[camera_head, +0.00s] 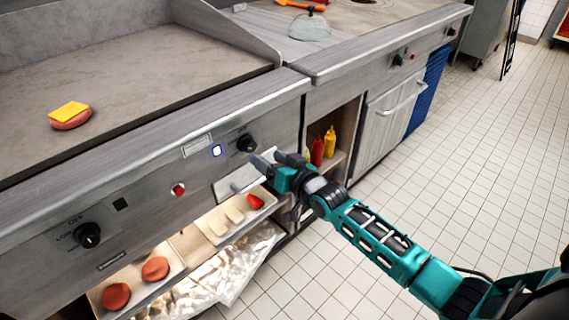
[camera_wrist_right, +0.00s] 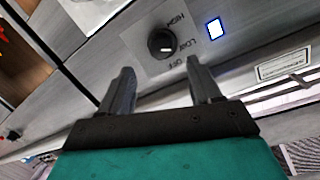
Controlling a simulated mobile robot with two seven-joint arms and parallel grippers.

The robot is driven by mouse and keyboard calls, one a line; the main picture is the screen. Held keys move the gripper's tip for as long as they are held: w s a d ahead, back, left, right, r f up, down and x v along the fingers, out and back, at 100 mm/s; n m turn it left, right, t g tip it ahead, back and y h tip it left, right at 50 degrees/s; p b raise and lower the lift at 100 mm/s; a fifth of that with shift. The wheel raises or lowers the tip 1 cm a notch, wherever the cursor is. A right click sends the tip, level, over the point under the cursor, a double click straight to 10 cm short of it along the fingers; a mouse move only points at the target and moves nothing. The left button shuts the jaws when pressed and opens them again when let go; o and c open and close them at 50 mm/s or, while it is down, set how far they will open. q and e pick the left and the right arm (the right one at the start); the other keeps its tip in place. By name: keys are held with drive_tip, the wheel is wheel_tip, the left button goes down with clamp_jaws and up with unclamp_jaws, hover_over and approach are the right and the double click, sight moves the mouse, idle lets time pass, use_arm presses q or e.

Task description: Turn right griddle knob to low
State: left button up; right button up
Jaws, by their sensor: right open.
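The right griddle knob (camera_head: 247,143) is a black dial on the steel front panel, beside a lit blue indicator (camera_head: 216,151). In the right wrist view the knob (camera_wrist_right: 161,42) carries a pale mark, with HIGH, LOW and OFF printed around it. I cannot tell for certain which setting the mark points at. My right gripper (camera_head: 270,159) is open and empty, just below and right of the knob in the head view. In the right wrist view the knob lies beyond the gap between its fingertips (camera_wrist_right: 159,72), apart from both. My left gripper is not in view.
A left knob (camera_head: 88,235) and a red button (camera_head: 178,189) are on the same panel. A patty with cheese (camera_head: 70,115) lies on the griddle. Below are trays with food and a shelf with sauce bottles (camera_head: 329,141). The tiled floor (camera_head: 480,150) at right is clear.

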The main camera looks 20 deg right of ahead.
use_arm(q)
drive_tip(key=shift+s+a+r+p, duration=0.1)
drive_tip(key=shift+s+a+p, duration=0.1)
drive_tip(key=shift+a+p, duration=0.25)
use_arm(e)
drive_tip(key=v, duration=0.5)
drive_tip(key=shift+s+d, duration=0.1)
drive_tip(key=shift+s, duration=0.2)
use_arm(q)
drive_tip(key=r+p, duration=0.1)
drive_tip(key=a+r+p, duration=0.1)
drive_tip(key=p, duration=0.1)
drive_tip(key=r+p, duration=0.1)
drive_tip(key=p, duration=0.1)
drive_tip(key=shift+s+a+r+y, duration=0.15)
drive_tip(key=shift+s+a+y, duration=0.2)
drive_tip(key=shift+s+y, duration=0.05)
use_arm(e)
drive_tip(key=s+a+f+n+g+h, duration=0.1)
drive_tip(key=s+a+f+n+g, duration=0.1)
drive_tip(key=s, duration=0.8)
drive_tip(key=s+a+f+n+g+h, duration=0.1)
drive_tip(key=s+a+f+g, duration=0.1)
drive_tip(key=s, duration=0.8)
wheel_tip(320, 180, down, 2)
drive_tip(key=shift+s+f+n+g, duration=0.15)
drive_tip(key=shift+s+n+g, duration=0.25)
drive_tip(key=shift+g, duration=0.1)
